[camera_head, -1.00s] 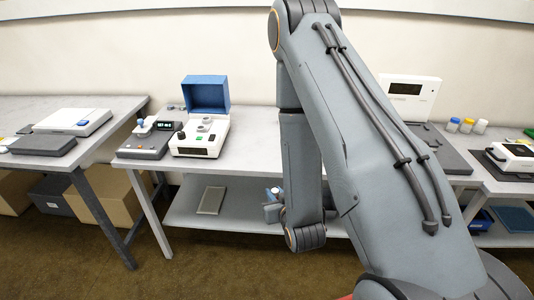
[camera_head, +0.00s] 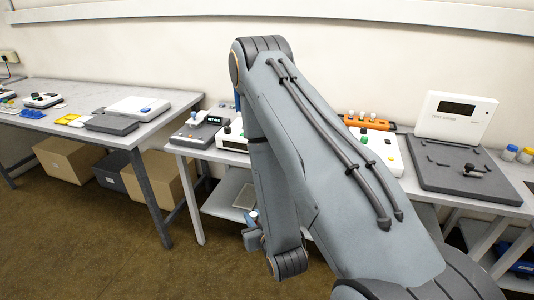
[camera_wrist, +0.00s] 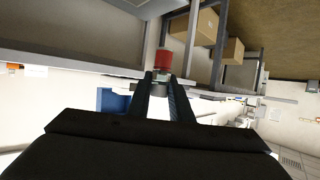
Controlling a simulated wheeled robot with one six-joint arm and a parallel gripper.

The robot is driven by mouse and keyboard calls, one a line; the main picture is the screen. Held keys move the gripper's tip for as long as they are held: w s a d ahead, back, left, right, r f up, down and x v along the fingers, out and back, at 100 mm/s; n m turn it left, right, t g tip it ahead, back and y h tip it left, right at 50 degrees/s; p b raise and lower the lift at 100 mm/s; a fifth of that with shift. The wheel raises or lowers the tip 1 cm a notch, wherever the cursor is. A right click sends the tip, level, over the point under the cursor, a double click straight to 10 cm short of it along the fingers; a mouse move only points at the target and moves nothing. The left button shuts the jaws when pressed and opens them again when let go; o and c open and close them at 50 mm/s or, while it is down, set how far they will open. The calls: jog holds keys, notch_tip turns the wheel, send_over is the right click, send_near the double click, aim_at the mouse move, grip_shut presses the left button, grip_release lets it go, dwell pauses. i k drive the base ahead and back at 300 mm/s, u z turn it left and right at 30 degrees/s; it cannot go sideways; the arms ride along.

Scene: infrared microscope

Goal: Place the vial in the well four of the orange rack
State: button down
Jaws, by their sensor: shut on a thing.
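The orange rack (camera_head: 368,122) stands at the back of the middle table in the head view. Several pale-topped items stand in or just by it, and its left end is close behind my arm. Its well numbers are too small to read. In the wrist view my gripper (camera_wrist: 161,84) is shut on the vial (camera_wrist: 163,61), which has a red end sticking out past the fingertips.
A white device (camera_head: 384,152) stands in front of the rack. A grey-based instrument with an upright display (camera_head: 456,118) is to its right. A grey device (camera_head: 200,132) sits at the table's left end. Boxes (camera_head: 80,160) lie under the left table. Open floor lies at front left.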

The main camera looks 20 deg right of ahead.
aim_at(382, 127)
jog(key=u, duration=1.75)
jog(key=k, duration=1.15)
jog(key=z, duration=1.85)
